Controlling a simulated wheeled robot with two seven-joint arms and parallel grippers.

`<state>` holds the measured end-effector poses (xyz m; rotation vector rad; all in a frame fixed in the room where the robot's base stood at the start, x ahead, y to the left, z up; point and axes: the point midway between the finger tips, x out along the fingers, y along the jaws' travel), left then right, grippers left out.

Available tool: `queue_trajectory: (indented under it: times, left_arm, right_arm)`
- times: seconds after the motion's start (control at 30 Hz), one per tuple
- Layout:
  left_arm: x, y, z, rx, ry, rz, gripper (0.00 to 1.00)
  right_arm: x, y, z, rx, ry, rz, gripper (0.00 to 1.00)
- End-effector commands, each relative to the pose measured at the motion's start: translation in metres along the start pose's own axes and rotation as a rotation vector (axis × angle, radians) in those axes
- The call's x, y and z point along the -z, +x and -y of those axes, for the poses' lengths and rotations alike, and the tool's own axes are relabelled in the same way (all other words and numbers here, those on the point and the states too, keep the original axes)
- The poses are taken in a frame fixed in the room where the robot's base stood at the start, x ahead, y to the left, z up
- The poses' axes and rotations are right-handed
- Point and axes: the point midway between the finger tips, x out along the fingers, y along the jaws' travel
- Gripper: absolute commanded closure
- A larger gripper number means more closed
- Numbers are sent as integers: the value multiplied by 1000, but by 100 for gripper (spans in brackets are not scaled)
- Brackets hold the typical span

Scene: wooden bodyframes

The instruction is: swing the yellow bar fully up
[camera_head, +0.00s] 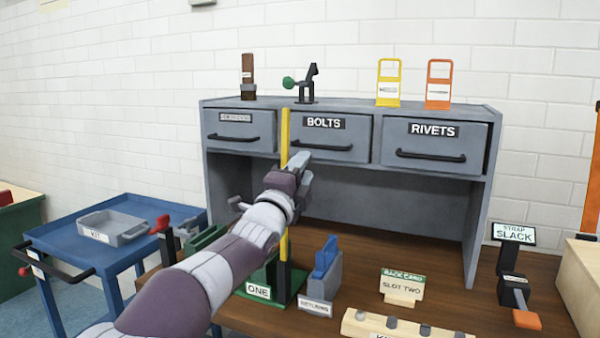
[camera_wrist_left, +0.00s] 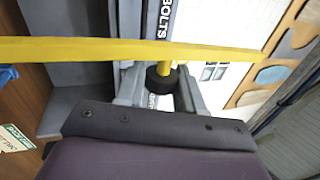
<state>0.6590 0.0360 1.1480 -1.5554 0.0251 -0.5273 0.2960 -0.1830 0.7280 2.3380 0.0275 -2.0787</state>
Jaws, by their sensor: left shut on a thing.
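The yellow bar (camera_head: 285,128) stands upright in the head view. It rises from a green base marked ONE (camera_head: 262,283) to in front of the drawers. My left gripper (camera_head: 299,160) is at the bar's upper part and hides some of its middle. My left gripper (camera_wrist_left: 160,92) is shut on this peg. My right gripper is not in view.
A grey cabinet (camera_head: 480,215) with labelled drawers stands behind the bar. On the bench, a blue-topped block (camera_head: 322,275), a SLOT TWO card (camera_head: 403,287) and a STRAP SLACK stand (camera_head: 513,233) are to the right. A blue cart (camera_head: 75,240) is at the left.

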Motion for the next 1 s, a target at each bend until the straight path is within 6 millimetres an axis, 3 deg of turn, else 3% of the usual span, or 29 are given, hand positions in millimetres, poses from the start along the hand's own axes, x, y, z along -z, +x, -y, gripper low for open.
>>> queue_trajectory:
  times: [0.1, 0.13, 0.2, 0.57, 0.67, 1.0]
  left_arm:
    - [0, 0, -2, -3, -2, -1, 100]
    - [0, 0, -2, -4, -2, 0, 60]
    - [0, 0, -2, -3, -2, 0, 42]
    - [0, -6, -1, -1, -1, 1, 42]
    - [0, -23, -2, -1, -1, 1, 42]
    - [0, -106, -2, -2, -2, 2, 42]
  right_arm:
    - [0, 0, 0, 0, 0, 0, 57]
    - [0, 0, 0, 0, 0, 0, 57]
    - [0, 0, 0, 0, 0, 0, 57]
    - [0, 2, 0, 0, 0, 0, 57]
    - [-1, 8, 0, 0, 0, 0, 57]
    - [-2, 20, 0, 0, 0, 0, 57]
